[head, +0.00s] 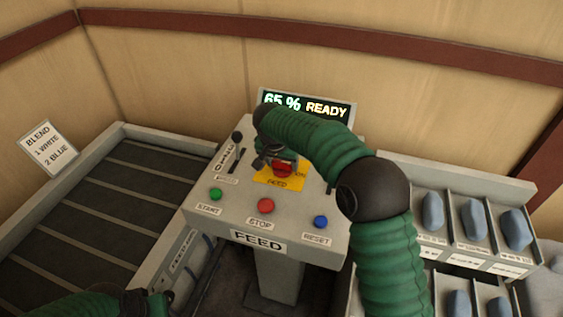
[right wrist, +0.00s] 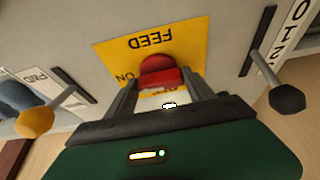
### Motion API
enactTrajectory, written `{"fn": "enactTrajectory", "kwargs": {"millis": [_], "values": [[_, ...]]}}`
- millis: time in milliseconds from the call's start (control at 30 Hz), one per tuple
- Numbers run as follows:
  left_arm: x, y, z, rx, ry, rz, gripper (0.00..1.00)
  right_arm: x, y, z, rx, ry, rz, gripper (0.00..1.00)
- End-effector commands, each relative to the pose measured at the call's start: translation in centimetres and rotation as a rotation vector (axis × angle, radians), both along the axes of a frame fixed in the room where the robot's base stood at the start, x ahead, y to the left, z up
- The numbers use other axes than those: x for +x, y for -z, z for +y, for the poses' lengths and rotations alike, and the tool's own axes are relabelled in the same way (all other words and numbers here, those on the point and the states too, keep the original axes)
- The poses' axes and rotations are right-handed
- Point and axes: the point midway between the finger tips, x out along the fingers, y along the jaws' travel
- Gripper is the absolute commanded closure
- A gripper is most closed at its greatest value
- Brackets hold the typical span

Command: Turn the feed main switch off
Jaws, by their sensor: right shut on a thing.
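The feed main switch is a red rotary knob (head: 283,169) on a yellow plate (head: 268,181) on the grey FEED console. In the right wrist view the red knob (right wrist: 158,70) sits between my fingers, in front of the yellow plate (right wrist: 112,52), whose words FEED and ON read upside down. My right gripper (head: 276,160) reaches down over the switch and is shut on the knob; it also shows in the right wrist view (right wrist: 160,84). The gripper hides part of the plate. My left gripper (head: 160,301) is low at the left, cut by the bottom edge; its fingers are unclear.
The console has a green START (head: 215,194), a red STOP (head: 266,206) and a blue RESET button (head: 320,222). A black-knobbed lever (head: 237,137) stands left of the switch. The display (head: 335,109) reads 65 % READY. A conveyor (head: 130,190) lies left, bins (head: 455,230) right.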

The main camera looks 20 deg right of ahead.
Motion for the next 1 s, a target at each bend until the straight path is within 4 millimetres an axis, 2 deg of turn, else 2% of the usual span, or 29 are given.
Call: {"fn": "enactTrajectory", "kwargs": {"millis": [467, 767, 1000], "values": [[0.0, -0.3, 0.0, 0.000, 0.000, 0.000, 1.00, 0.2, -0.4, 0.1, 0.001, -0.050, -0.008, 0.79], [0.0, -1.4, 0.0, 0.000, 0.001, 0.000, 1.00, 0.1, -0.6, -0.2, 0.001, -0.241, -0.009, 0.79], [0.0, -3.3, 0.0, 0.000, 0.000, 0.000, 1.00, 0.1, -0.8, -0.4, 0.002, -0.463, -0.009, 0.79]]}}
